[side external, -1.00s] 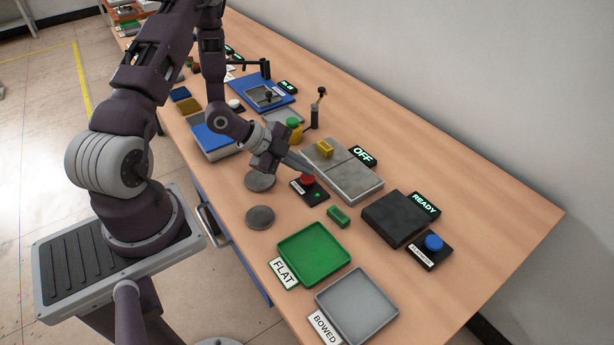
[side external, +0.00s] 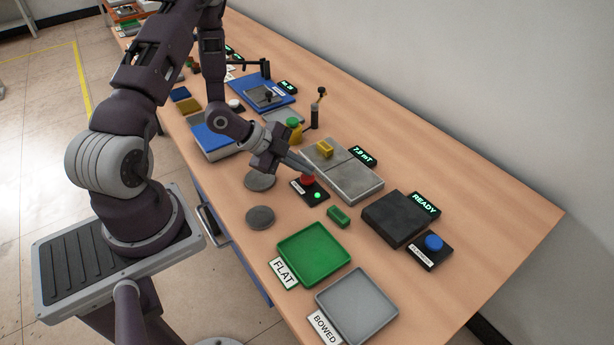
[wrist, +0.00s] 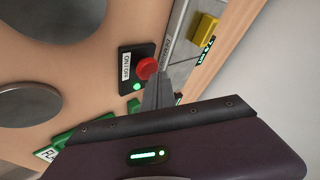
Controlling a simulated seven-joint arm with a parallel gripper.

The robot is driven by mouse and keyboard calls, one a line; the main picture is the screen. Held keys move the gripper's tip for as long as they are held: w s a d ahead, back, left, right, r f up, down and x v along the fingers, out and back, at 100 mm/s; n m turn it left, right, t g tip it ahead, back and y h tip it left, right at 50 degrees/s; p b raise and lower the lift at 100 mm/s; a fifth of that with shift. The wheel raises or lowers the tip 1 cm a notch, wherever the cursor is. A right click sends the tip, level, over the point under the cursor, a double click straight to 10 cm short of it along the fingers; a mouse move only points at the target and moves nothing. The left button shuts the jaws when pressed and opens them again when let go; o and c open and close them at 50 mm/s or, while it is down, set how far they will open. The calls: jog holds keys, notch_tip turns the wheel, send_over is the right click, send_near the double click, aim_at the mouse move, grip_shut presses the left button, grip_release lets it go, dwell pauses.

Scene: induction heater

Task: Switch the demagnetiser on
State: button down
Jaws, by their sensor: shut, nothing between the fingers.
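The demagnetiser is a grey metal plate (side external: 352,178) with a yellow block (side external: 325,148) on it. Its display (side external: 363,155) reads about 7.9 mT in green. A red button (side external: 308,179) sits on a black switch box (side external: 318,198) in front of the plate, with a bright green lamp (side external: 317,195). In the wrist view the red button (wrist: 147,68) stands on the box labelled ON/OFF, with the green lamp (wrist: 137,87) lit. My gripper (side external: 309,170) is shut and empty, its fingertips at the red button; whether they still touch it I cannot tell.
A dark block (side external: 394,218) with a READY display (side external: 425,203) and a blue button (side external: 433,242) stand to the right. A green FLAT tray (side external: 314,254), a grey BOWED tray (side external: 357,305), a small green block (side external: 338,217) and two grey discs (side external: 260,217) lie nearby.

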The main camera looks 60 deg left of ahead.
jog(key=shift+r, duration=3.05)
notch_tip(320, 180, up, 5)
jog(key=w+a+n+y, duration=0.1)
jog(key=a+y, duration=0.1)
jog(key=y, duration=0.1)
notch_tip(320, 180, up, 10)
jog(key=f+n+g+y, duration=0.1)
jog(key=n+y, duration=0.2)
jog(key=n, duration=0.2)
send_over(303, 177)
jog(key=s+a, duration=0.1)
jog(key=s, duration=0.1)
jog(key=s+d+r+n+g+h, duration=0.1)
jog(key=s+d+r+n, duration=0.3)
jog(key=s, duration=0.5)
jog(key=s+d+r+n+h, duration=0.1)
jog(key=s+d+r+n, duration=0.2)
jog(key=s+d, duration=0.6)
notch_tip(303, 177, up, 2)
jog(key=shift+s+n+g, duration=0.4)
jog(key=shift+s, duration=0.2)
